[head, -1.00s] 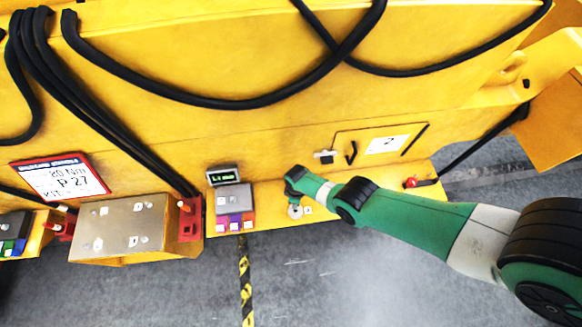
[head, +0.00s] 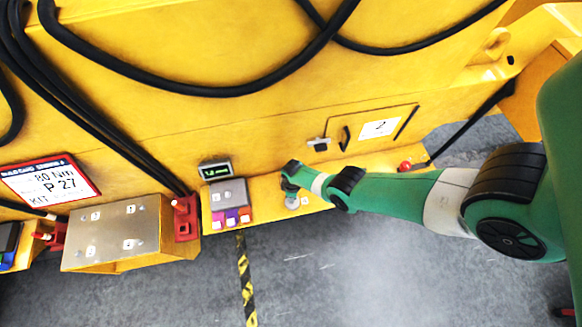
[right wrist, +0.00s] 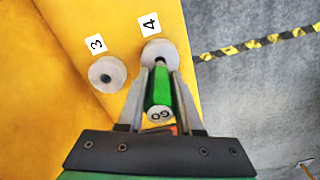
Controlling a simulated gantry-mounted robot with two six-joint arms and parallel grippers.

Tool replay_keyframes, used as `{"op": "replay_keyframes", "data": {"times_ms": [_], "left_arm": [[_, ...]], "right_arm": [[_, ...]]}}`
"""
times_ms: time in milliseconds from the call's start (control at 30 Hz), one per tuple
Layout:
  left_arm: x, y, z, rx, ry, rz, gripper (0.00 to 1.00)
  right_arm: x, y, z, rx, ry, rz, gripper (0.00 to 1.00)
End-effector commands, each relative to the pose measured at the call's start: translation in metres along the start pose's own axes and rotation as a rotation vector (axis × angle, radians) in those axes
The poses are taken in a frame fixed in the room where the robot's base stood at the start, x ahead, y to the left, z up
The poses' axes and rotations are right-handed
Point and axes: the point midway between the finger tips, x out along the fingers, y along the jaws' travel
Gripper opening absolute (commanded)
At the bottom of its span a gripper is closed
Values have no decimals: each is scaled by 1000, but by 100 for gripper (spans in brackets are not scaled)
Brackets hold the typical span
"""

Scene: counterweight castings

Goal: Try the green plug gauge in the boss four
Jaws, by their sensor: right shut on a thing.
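The green plug gauge (right wrist: 162,90) is between the fingers of my right gripper (right wrist: 160,80), which is shut on it. Its pale end marked GO faces the wrist camera. Its far end is at the dark bore of boss four (right wrist: 158,48), a round grey boss beside the label 4. I cannot tell whether the tip is inside the bore or just over it. In the head view my right gripper (head: 291,188) is over the yellow ledge, close above a grey boss (head: 292,205); the gauge is hidden there. My left gripper is not in view.
Boss three (right wrist: 106,75) sits next to boss four on the yellow ledge (right wrist: 75,30). In the head view a grey block with coloured pieces (head: 230,202) and a small display (head: 215,171) stand left of my gripper. A metal-topped box (head: 115,232) is farther left.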

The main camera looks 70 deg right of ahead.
Motion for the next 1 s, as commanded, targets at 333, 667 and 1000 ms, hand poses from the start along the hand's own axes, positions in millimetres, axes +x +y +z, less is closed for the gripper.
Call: {"op": "replay_keyframes", "data": {"times_ms": [333, 667, 1000], "left_arm": [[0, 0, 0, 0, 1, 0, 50], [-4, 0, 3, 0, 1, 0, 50], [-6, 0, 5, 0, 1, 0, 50]], "right_arm": [[0, 0, 0, 0, 1, 0, 0], [5, 0, 0, 0, 1, 0, 0], [8, 0, 0, 0, 1, 0, 0]]}}
